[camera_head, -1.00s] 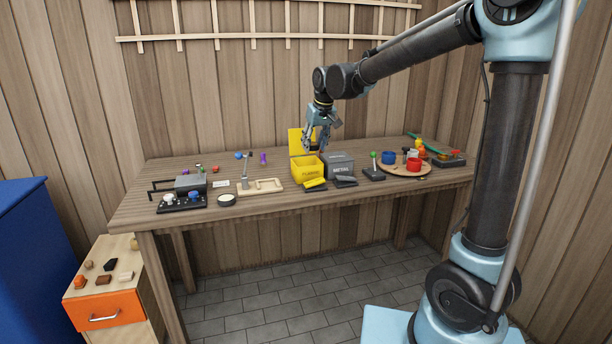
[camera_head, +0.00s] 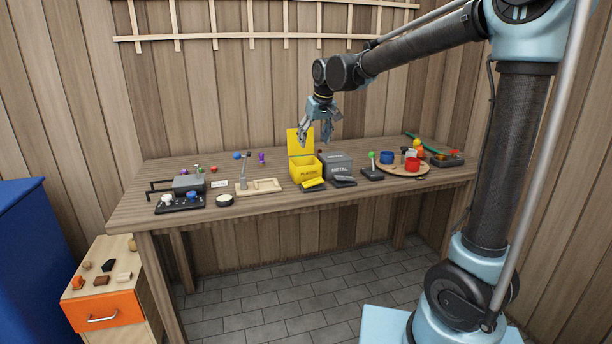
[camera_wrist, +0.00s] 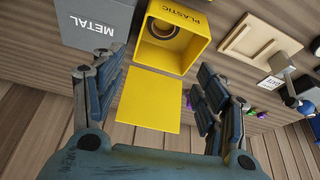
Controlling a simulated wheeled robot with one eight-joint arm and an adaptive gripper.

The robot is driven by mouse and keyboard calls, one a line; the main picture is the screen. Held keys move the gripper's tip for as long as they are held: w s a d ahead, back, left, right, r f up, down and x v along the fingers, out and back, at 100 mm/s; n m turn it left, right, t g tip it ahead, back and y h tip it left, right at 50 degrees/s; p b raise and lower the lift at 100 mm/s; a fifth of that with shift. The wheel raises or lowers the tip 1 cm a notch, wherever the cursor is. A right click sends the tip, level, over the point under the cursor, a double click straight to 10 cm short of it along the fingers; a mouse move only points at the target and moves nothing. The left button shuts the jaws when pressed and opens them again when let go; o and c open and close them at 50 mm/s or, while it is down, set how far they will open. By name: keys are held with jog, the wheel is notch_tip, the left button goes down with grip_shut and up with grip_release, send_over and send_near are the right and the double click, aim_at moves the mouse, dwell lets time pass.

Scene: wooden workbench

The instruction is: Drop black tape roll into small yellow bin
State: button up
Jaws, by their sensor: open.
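The small yellow bin (camera_head: 307,172) marked PLASTIC stands on the workbench with its yellow lid (camera_head: 299,141) raised at the back. In the wrist view, the bin (camera_wrist: 197,49) is open towards me. A dark ring with a tan centre, which looks like the black tape roll (camera_wrist: 149,27), lies inside it, partly hidden by the wall. My gripper (camera_head: 316,137) is above and behind the bin, near the raised lid. In the wrist view, the fingers (camera_wrist: 160,88) are spread wide with nothing between them.
The grey METAL bin (camera_head: 338,167) stands close to the right of the yellow bin. A wooden tray with a lever (camera_head: 262,186) is on the left. A round turntable (camera_head: 403,172) with cups is farther right. The air around the gripper is clear.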

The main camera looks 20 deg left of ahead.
jog(key=v, duration=0.9)
jog(key=shift+r, duration=0.2)
jog(key=shift+s+d, duration=0.1)
jog(key=shift+d, duration=0.05)
jog(key=s+d+f+m+h, duration=0.1)
jog(key=s+d+f, duration=0.2)
jog(key=d, duration=0.6)
jog(key=s+d+f+m, duration=0.2)
jog(key=s+d+f, duration=0.15)
jog(key=d, duration=0.55)
jog(key=s+d+f+m+h, duration=0.15)
jog(key=d+f, duration=0.25)
jog(key=d, duration=0.5)
jog(key=s+d+f+m, duration=0.1)
jog(key=s+d+f, duration=0.5)
jog(key=s+f, duration=0.2)
jog(key=s+d+f+m+g, duration=0.1)
jog(key=s+d+f+m, duration=0.1)
jog(key=s+d+f, duration=0.5)
notch_tip(320, 180, down, 3)
jog(key=s, duration=0.3)
jog(key=shift+r, duration=0.25)
jog(key=shift+w+d, duration=0.1)
